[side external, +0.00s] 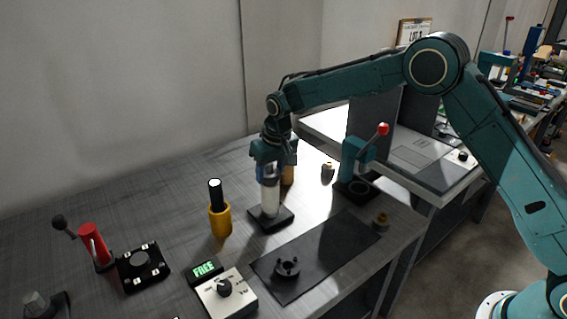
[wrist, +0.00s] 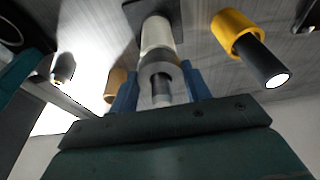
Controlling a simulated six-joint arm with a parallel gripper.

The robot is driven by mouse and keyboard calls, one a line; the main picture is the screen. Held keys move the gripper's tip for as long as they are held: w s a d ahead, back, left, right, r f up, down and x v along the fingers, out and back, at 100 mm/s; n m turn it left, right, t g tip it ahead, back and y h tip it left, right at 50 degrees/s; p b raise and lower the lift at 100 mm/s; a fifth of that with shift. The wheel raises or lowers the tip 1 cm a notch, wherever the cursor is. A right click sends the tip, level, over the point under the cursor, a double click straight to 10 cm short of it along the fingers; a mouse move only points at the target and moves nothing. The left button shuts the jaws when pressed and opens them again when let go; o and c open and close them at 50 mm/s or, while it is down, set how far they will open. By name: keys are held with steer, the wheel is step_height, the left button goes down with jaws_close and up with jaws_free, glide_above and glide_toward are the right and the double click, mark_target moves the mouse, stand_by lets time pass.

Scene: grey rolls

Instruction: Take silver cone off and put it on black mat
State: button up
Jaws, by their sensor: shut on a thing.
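My gripper (side external: 268,174) points down over a pale roll (side external: 270,199) that stands upright on a black base (side external: 271,219). In the wrist view, the blue fingers of my gripper (wrist: 160,82) are shut on the silver cone (wrist: 158,68), a grey collar-like piece around a central pin. The cone is at the top end of the pale roll (wrist: 156,34); I cannot tell whether they touch. In the side view the fingers mostly hide the cone. The black mat (side external: 335,245) lies flat in front, with a dark flanged ring (side external: 287,269) on its left part.
A yellow holder (side external: 220,219) with a black, white-topped cylinder stands left of the roll. A teal lever press (side external: 356,165) with a red knob stands at right. A small brass piece (side external: 380,220) sits by the mat's right end. A control box (side external: 226,293) is at front left.

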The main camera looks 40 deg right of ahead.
mark_target(274, 175)
steer(key=shift+r, duration=0.2)
steer(key=shift+w+r+v, duration=0.1)
steer(key=shift+w+v, duration=0.3)
steer(key=shift+v, duration=1.2)
steer(key=shift+w+r+v, duration=0.1)
steer(key=shift+w+v, duration=0.25)
steer(key=shift+v, duration=1.2)
steer(key=shift+w+r+v, duration=0.1)
steer(key=shift+w+v, duration=0.3)
steer(key=shift+v, duration=1.2)
steer(key=shift+s, duration=0.1)
steer(key=s+d+m, duration=0.1)
steer(key=s+m, duration=0.1)
steer(key=s, duration=0.6)
steer(key=s+d+m+h, duration=0.1)
steer(key=s+m, duration=0.1)
steer(key=s, duration=0.7)
steer(key=shift+s+d+f+m, duration=0.3)
steer(key=shift+d+f, duration=0.1)
steer(key=shift+f, duration=0.05)
step_height(274, 175, down, 16)
steer(key=shift+f, duration=0.15)
